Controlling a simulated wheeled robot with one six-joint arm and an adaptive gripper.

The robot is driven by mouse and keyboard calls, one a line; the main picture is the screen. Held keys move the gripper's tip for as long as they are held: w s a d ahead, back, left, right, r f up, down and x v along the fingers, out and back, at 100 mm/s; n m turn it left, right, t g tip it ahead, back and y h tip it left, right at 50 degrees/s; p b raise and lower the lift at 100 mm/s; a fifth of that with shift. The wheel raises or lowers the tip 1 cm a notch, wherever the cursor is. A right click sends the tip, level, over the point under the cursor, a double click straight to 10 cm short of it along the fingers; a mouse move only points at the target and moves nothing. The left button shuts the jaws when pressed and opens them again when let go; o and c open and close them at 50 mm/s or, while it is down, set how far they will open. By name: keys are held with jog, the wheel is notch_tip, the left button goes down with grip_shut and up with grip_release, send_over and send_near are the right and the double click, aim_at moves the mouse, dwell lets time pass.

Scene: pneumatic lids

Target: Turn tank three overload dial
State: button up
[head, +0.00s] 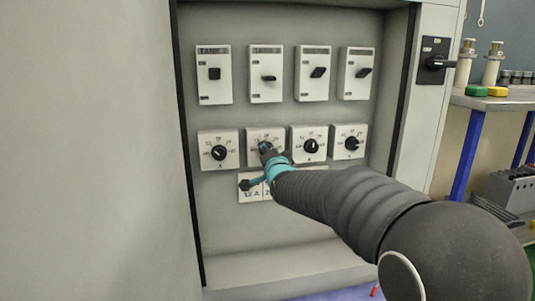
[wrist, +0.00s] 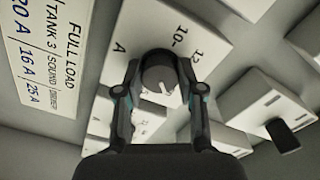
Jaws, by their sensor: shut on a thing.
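The overload dial in my grip is a square white plate (head: 258,134) with a round dark knob, second from the left in the lower row of the cabinet. In the wrist view its knob (wrist: 160,76) sits between the two fingers of my gripper (wrist: 158,68), which is shut on it. A white mark shows on the knob's face, and 10, 12 and "A" are readable on the plate. In the head view my gripper (head: 267,150) hides most of that knob. A white label (wrist: 50,45) beside the dial reads FULL LOAD, TANK 3, with 20 A, 16 A and 25 A.
Similar dials stand at left (head: 219,150) and right (head: 309,145), with another (head: 348,143) farther right. A row of switches (head: 265,74) is above. A label plate (head: 250,192) lies below, partly hidden by my arm. A workbench (head: 495,102) stands at the right.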

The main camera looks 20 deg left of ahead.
jog(key=o, duration=1.1)
jog(key=shift+o, duration=0.2)
jog(key=v, duration=1.2)
jog(key=shift+a, duration=0.1)
